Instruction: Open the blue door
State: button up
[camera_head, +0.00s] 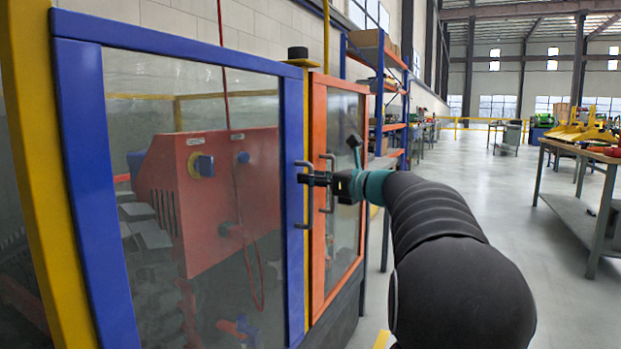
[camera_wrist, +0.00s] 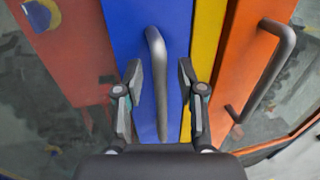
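The blue door (camera_head: 291,120) is a blue frame around a large glass pane, at the left in the head view. It looks shut. Its grey bar handle (camera_wrist: 157,75) stands upright near the door's right edge. My gripper (camera_head: 308,179) is at this handle in the head view. In the wrist view my gripper (camera_wrist: 159,75) is open, with one finger on each side of the handle and a visible gap to each. Whether the bar is fully between the fingertips in depth is hard to tell. The handle's middle is partly hidden by my gripper in the head view.
An orange door (camera_head: 319,250) with its own grey handle (camera_wrist: 270,75) is close on the right, past a yellow post (camera_wrist: 208,50). A red machine (camera_head: 215,205) shows behind the glass. Open floor (camera_head: 470,200) and a workbench (camera_head: 575,149) lie to the right.

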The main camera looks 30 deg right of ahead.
jog(key=shift+w+a, duration=0.2)
jog(key=shift+w, duration=0.15)
grip_shut()
jog(key=shift+s+d, duration=0.1)
jog(key=shift+s, duration=0.05)
